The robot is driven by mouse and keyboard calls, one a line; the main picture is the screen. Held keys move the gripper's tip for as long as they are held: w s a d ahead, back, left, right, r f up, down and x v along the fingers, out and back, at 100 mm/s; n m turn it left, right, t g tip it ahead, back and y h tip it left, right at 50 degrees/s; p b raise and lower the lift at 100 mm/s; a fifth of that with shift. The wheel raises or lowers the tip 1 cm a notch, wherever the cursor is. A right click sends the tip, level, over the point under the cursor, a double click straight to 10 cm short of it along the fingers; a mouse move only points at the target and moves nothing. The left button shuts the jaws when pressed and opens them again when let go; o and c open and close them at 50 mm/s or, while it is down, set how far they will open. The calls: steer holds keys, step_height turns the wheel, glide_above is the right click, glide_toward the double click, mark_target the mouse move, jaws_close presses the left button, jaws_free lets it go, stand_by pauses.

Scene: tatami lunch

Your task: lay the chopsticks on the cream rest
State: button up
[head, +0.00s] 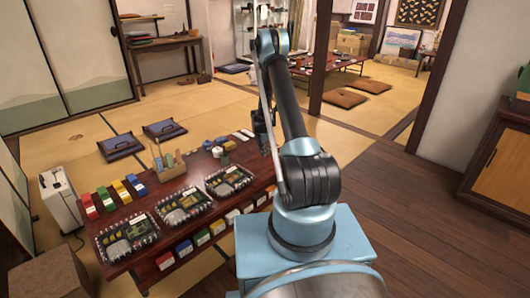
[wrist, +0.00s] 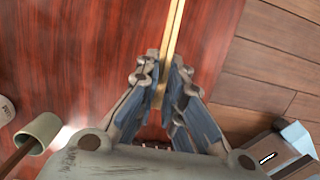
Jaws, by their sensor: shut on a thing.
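My gripper (wrist: 162,82) is shut on the chopsticks (wrist: 172,32), a pale yellow pair of thin sticks. In the wrist view they run from between the fingers up past the top edge, over the red-brown table (wrist: 80,60). I cannot tell how high they are above it. In the head view my gripper (head: 263,138) is over the far right part of the table (head: 262,182), partly behind my arm; the chopsticks are not distinguishable there. I cannot make out the cream rest for certain in either view. Small white items (head: 245,133) lie at the table's far edge.
Bento trays (head: 182,206) line the table's near side. A wooden holder (head: 170,170) stands behind them.

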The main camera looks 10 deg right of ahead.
steer(key=shift+f, duration=2.7)
steer(key=o, duration=1.2)
steer(key=shift+r, duration=3.5)
steer(key=shift+s, duration=0.1)
